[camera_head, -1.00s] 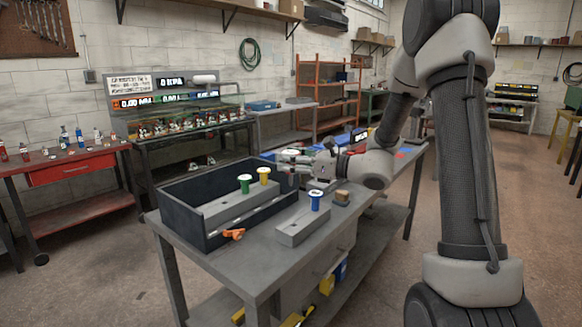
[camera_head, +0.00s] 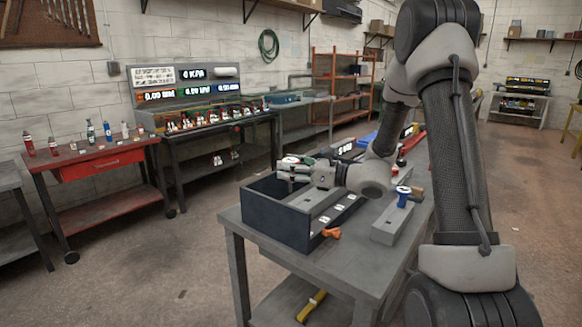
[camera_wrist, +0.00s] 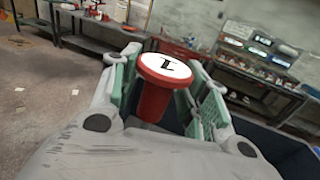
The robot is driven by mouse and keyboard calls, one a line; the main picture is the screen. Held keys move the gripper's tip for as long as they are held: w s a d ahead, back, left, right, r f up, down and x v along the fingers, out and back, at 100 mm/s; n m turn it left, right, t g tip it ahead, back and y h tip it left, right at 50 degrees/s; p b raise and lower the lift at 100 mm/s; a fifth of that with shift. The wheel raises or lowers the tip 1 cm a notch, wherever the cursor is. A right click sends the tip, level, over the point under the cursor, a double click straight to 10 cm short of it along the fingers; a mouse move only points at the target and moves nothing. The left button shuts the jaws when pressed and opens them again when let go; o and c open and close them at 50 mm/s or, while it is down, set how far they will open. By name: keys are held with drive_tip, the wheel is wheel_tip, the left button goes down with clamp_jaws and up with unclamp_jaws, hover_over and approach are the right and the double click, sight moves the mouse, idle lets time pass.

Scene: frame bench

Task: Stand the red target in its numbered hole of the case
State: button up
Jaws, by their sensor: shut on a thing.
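My gripper (camera_head: 284,167) is over the dark open case (camera_head: 275,222) on the bench. In the wrist view its green-padded fingers (camera_wrist: 160,88) are shut on the red target (camera_wrist: 153,100), which has a white top marked 1. The target is hidden in the head view. A long grey block (camera_head: 322,202) with several small white labels along its edge lies inside the case. My gripper and arm cover part of it, and I cannot make out its holes.
A blue target (camera_head: 403,196) with a white top stands in a separate grey block (camera_head: 393,228) right of the case. The near part of the grey bench (camera_head: 300,262) is mostly clear.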

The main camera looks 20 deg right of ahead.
drive_tip(key=shift+a+r, duration=0.1)
drive_tip(key=shift+a, duration=0.15)
drive_tip(key=shift+f, duration=2.9)
drive_tip(key=shift+f, duration=2.55)
drive_tip(key=o, duration=1.1)
drive_tip(key=v, duration=1.2)
